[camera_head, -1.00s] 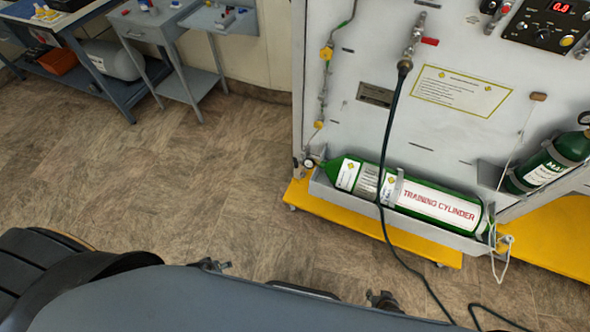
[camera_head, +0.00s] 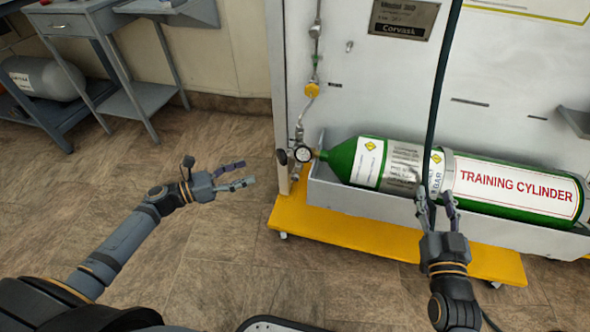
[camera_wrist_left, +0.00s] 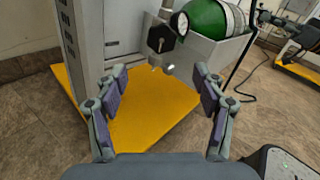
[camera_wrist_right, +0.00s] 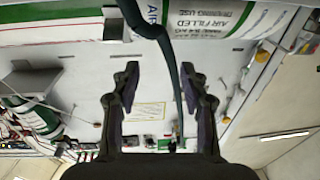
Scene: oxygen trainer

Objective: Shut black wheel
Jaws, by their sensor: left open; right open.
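The black wheel (camera_head: 282,157) is a small dark knob at the valve end of the green training cylinder (camera_head: 341,158), beside a round gauge (camera_head: 303,155). In the left wrist view the wheel (camera_wrist_left: 161,39) shows as a black, angular knob ahead, between and beyond the fingertips. My left gripper (camera_head: 248,173) is open and empty, to the left of the wheel and apart from it. My right gripper (camera_head: 435,195) is open in front of the cylinder's middle. A dark hose (camera_wrist_right: 172,60) passes between its fingers in the right wrist view; whether they touch I cannot tell.
The cylinder lies in a grey trough (camera_head: 330,196) on a yellow base (camera_head: 350,227). The dark hose (camera_head: 437,90) hangs in front of the white panel (camera_head: 380,85). Grey tables (camera_head: 75,22) stand at the back left. The floor (camera_head: 215,240) around my left arm is clear.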

